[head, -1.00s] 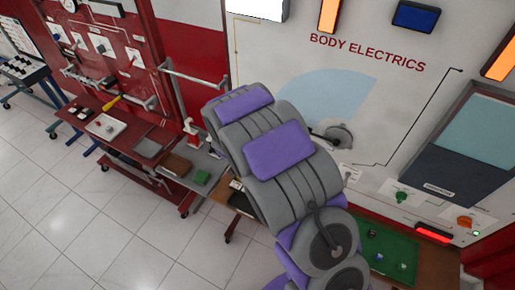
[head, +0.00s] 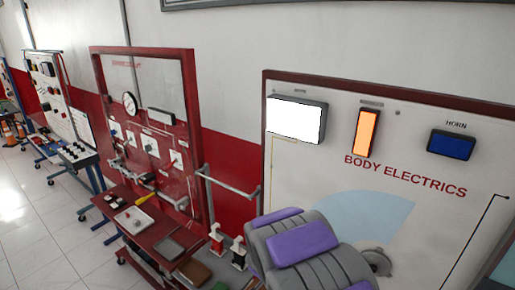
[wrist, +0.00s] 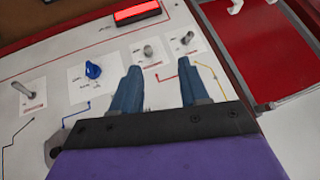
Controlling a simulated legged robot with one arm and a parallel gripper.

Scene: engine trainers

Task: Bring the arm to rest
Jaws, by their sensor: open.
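My arm, grey with purple panels, rises from the bottom of the head view in front of the body electrics board (head: 340,180). Its end is out of that view. In the wrist view my gripper (wrist: 160,85) has two blue fingers set apart, with nothing between them. Past the fingers is a pale panel (wrist: 50,65) with a blue knob (wrist: 93,70) and several grey toggle switches, one of them a switch (wrist: 148,51) seen between the fingers. I cannot tell whether the fingers touch the panel.
A lit red lamp (wrist: 137,11) is at the top of the wrist view, and a red surface (wrist: 255,45) is at its right. In the head view, a red trainer stand (head: 150,75) with a shelf is left of my arm. Tiled floor (head: 40,220) is open at the far left.

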